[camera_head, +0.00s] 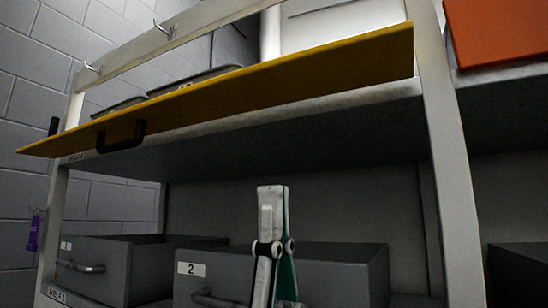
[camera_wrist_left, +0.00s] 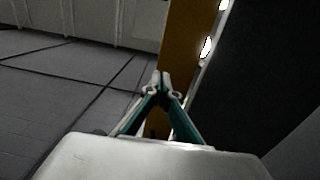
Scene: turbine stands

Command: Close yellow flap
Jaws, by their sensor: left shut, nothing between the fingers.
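The yellow flap (camera_head: 240,88) is a long panel on the upper shelf of a grey rack. It sticks out toward me, lowered and slightly tilted, with a black handle (camera_head: 121,137) near its left end. My left gripper (camera_head: 272,190) is shut and empty, pointing up below the flap's right half, in front of the rack. A gap shows between its tip and the flap in the head view. In the left wrist view the shut fingertips (camera_wrist_left: 161,74) overlap the yellow flap (camera_wrist_left: 180,45); I cannot tell whether they touch. My right gripper is not in view.
Grey drawers labelled 1 (camera_head: 95,266) and 2 (camera_head: 285,272) stand on the lower shelf behind my gripper. A rack post (camera_head: 450,165) rises to its right. An orange bin (camera_head: 500,30) is at upper right. A purple item (camera_head: 34,232) hangs at left.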

